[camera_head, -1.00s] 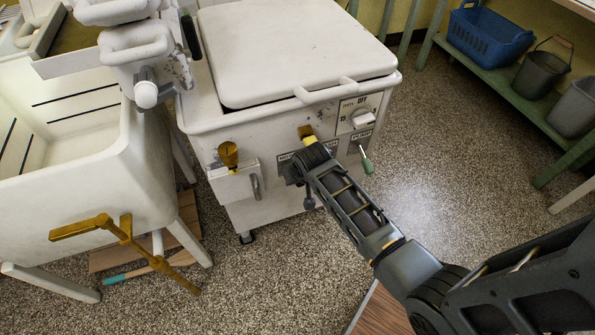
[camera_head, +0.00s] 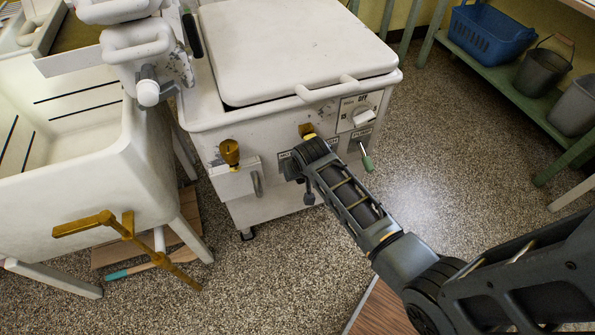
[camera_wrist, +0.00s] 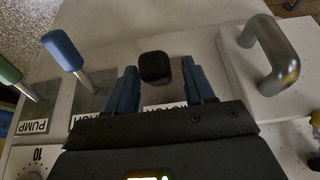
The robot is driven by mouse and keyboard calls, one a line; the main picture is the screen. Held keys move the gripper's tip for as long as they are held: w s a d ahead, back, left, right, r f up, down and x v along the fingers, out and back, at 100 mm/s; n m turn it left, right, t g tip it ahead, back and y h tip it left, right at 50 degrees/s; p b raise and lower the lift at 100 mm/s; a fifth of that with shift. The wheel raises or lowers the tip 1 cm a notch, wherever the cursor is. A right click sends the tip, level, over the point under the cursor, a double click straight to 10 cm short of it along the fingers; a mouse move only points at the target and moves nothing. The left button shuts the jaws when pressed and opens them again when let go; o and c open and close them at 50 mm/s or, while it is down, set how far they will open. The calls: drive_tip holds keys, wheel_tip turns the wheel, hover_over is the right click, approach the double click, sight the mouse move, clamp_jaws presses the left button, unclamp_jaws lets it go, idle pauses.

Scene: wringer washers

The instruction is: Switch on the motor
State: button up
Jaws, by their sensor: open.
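The black-knobbed motor lever (camera_wrist: 155,67) stands up from the washer's front panel in the wrist view. The motor label (camera_wrist: 165,111) below it is partly covered by my gripper. My gripper (camera_wrist: 161,84) is open, with one blue finger on each side of the black knob and a gap visible on both sides.
A blue-tipped lever (camera_wrist: 65,50) and a green-tipped pump lever (camera_wrist: 12,75) stand to the left in the wrist view. A metal handle (camera_wrist: 275,55) is to the right. A white dial (camera_head: 364,117) sits on the panel. The floor in front is open.

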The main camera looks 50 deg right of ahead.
drive_tip(key=p+v, duration=0.1)
drive_tip(key=v, duration=0.6)
drive_tip(key=shift+s+a+r, duration=0.1)
drive_tip(key=shift+s+r, duration=0.05)
drive_tip(key=shift+r, duration=0.2)
drive_tip(key=s+a+r+n+t, duration=0.4)
drive_tip(key=s+a+t, duration=0.1)
drive_tip(key=s+a, duration=0.8)
drive_tip(key=s+a+r+n+t+y, duration=0.1)
drive_tip(key=s+a+r+t, duration=0.1)
drive_tip(key=s+r, duration=0.5)
drive_tip(key=s+a+r+n+t+y, duration=0.1)
drive_tip(key=s+r, duration=0.6)
drive_tip(key=r, duration=0.7)
drive_tip(key=a+t+y, duration=0.1)
drive_tip(key=a+t, duration=0.1)
drive_tip(key=a, duration=0.1)
drive_tip(key=shift+s+n+t, duration=0.3)
drive_tip(key=shift+s+n, duration=0.05)
drive_tip(key=shift+n, duration=0.05)
